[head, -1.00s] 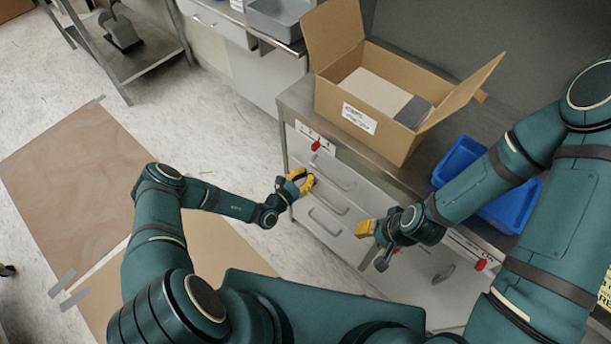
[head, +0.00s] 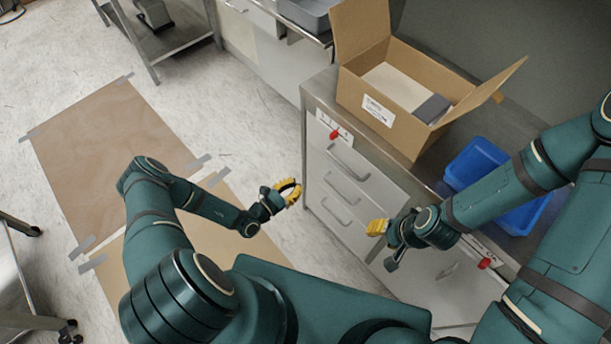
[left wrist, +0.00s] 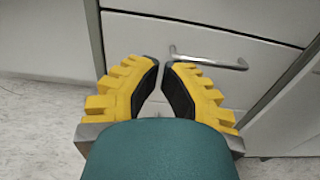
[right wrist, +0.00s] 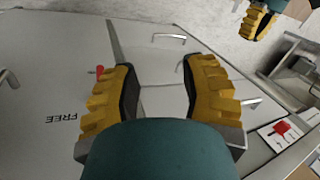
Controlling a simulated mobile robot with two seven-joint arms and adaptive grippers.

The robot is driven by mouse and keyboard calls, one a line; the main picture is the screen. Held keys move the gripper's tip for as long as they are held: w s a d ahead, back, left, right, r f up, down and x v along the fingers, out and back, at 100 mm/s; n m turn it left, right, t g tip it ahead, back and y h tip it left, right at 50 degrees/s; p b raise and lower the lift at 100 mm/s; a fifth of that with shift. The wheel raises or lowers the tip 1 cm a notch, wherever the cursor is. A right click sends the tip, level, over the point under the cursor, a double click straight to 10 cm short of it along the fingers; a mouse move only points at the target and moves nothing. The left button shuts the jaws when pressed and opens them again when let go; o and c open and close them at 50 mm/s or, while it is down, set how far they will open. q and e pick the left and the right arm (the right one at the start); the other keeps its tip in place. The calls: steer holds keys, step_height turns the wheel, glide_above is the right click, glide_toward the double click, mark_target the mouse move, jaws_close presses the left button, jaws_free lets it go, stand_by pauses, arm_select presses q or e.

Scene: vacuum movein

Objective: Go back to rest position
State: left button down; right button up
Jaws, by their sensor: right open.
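My left gripper (head: 291,190), with yellow fingers, hangs in the air left of the drawer cabinet. In the left wrist view its fingers (left wrist: 162,66) slant inward, with tips very close together and nothing visible between them. Whether it is fully shut is unclear. My right gripper (head: 376,228) is in front of the cabinet's lower front. The right wrist view shows its fingers (right wrist: 159,75) apart and empty. The left gripper also shows at that view's top right (right wrist: 258,20).
The grey drawer cabinet (head: 335,205) with metal handles stands close to both grippers. On its top are an open cardboard box (head: 400,125) and a blue bin (head: 478,160). Brown sheets (head: 105,150) are taped to the floor at left. A metal cart (head: 25,290) stands at lower left.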

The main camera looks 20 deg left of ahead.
arm_select(q)
steer(key=shift+s+a, duration=0.35)
steer(key=shift+s, duration=0.25)
steer(key=s+d+r+m+g+h, duration=0.3)
steer(key=s+d+r+m+g, duration=0.2)
steer(key=s+d+m+g, duration=0.95)
steer(key=w+a+r+m+y, duration=0.2)
steer(key=a+r+m+y, duration=0.3)
steer(key=m, duration=0.8)
step_height(320, 180, up, 4)
steer(key=y, duration=0.3)
steer(key=shift+a+r+m+t, duration=0.15)
steer(key=shift+r+m+t, duration=0.1)
steer(key=shift+m+t, duration=0.1)
